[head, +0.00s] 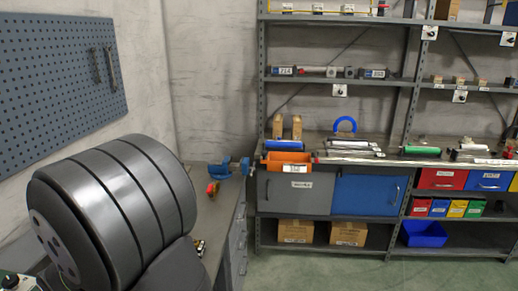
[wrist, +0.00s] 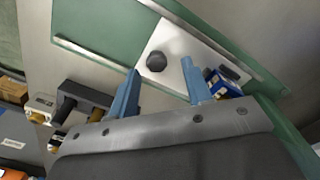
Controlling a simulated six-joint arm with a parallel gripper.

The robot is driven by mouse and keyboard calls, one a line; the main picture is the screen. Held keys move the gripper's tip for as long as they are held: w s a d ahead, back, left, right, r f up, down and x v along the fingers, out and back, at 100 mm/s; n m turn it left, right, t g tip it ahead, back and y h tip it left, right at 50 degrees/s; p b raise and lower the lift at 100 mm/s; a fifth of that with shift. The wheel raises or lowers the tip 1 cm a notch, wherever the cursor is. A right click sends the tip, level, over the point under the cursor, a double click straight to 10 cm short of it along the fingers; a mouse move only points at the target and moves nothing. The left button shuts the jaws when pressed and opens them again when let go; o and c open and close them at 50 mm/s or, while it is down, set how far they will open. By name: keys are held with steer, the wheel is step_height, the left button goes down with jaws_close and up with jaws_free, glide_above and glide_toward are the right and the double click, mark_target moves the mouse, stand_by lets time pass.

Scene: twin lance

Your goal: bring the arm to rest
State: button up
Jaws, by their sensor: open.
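My gripper (wrist: 160,67) shows in the wrist view with its two blue fingers spread apart. It is open, and nothing is held between the fingers. Beyond the fingertips is a dark round knob (wrist: 156,62) on a pale plate (wrist: 178,48), set against a green surface (wrist: 100,25). I cannot tell how far the fingers are from it. In the head view my large grey arm link fills the lower left, and my gripper is not visible there.
In the wrist view a dark bracket-like object (wrist: 85,97) lies left of the fingers, and a blue-and-yellow item (wrist: 225,82) lies right.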

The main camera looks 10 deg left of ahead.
step_height(320, 180, up, 15)
step_height(320, 180, down, 17)
steer(key=shift+d+r, duration=0.1)
steer(key=d, duration=1.3)
steer(key=shift+d+r, duration=0.15)
steer(key=shift+d, duration=0.1)
step_height(320, 180, up, 18)
steer(key=a+n, duration=0.1)
steer(key=n, duration=0.2)
steer(key=shift+n, duration=0.3)
